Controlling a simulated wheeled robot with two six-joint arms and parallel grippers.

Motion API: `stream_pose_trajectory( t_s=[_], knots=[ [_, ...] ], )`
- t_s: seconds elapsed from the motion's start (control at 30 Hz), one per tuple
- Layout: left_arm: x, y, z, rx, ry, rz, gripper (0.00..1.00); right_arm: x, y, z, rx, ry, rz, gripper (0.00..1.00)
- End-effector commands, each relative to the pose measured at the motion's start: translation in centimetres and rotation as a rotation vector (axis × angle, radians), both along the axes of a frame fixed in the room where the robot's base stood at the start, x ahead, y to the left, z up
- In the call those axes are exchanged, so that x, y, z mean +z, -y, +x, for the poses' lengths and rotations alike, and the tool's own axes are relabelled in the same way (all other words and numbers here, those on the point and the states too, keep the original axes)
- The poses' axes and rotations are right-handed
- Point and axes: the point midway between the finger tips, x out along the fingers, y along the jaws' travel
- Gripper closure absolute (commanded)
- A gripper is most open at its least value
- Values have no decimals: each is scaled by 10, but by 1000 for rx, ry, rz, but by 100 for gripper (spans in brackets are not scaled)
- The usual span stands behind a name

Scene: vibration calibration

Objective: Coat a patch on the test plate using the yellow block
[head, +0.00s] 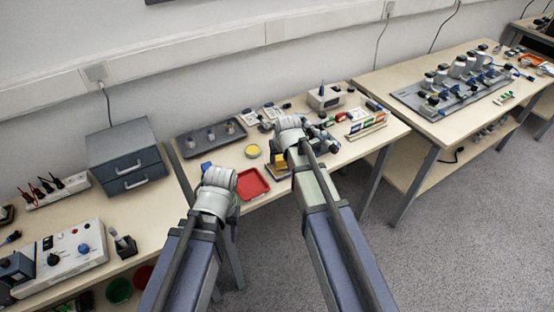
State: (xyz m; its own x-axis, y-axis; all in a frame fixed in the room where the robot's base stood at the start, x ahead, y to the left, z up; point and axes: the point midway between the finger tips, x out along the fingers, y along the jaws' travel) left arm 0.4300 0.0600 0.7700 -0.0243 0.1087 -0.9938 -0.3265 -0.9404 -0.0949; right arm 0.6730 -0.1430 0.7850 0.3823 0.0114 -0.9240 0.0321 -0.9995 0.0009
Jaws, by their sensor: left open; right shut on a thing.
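My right gripper (291,138) is over the middle table; its arm hides its fingertips. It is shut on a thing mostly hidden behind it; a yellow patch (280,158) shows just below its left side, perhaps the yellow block. Whether that yellow touches the surface under it cannot be told. I cannot make out the test plate for certain; the area under the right gripper is largely covered. My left gripper (221,181) is open, at the table's front left edge beside a red tray (265,182). A round dish with yellow content (253,151) stands behind the tray.
A dark tray with several knobbed pieces (192,148) lies at the back left. A grey box (327,98) and a rack of coloured strips (366,128) stand to the right. A two-drawer cabinet (125,160) stands on the left bench. Table surface near the front right is clear.

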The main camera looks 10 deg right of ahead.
Motion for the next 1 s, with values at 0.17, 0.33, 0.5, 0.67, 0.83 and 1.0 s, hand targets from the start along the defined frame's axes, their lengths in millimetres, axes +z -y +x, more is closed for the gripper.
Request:
stream_pose_trajectory(
  t_s=[0.17, 0.33, 0.5, 0.67, 0.83, 1.0],
  knots=[
    [0, 0, 0, 0, 0, 0, 50, 0, 6, 2, -2, 1, 1, 93],
    [-1, 0, 0, 0, 0, 0, 50, -1, 18, 7, -2, 1, 1, 93],
    [-2, 0, 0, 0, 0, 0, 50, -2, 32, 12, -2, 0, 1, 93],
    [-2, 0, 0, 0, 0, 0, 50, -2, 37, 13, 0, 0, -1, 93],
    [-2, 0, 0, 0, 0, 0, 50, -2, 38, 10, 0, -1, -1, 93],
    [0, 0, 0, 0, 0, 0, 50, 0, 41, 1, 0, -1, -1, 93]
  ],
)
